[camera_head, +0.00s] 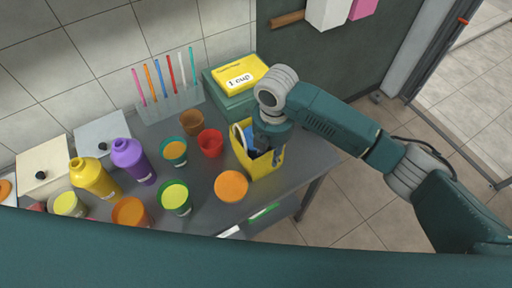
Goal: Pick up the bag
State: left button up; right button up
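A yellow open-topped bag (266,166) stands on the grey table near its right side, with white and blue things showing inside. My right gripper (266,147) reaches down from the right at the bag's top opening. It covers part of the rim and of the contents. Its fingers are dark and partly hidden there, so I cannot tell whether they are open or closed, or whether they touch the bag. My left gripper is not in view.
The grey table (218,160) holds several cups left of the bag, including a red cup (210,143) and an orange-topped cup (231,186). Purple (133,160) and yellow bottles (95,179) stand further left. Floor is clear at right.

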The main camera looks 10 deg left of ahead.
jog(key=p, duration=0.1)
send_over(268, 173)
jog(key=shift+w+f, duration=0.1)
jog(key=shift+f, duration=2.65)
grip_shut()
jog(key=shift+w, duration=0.1)
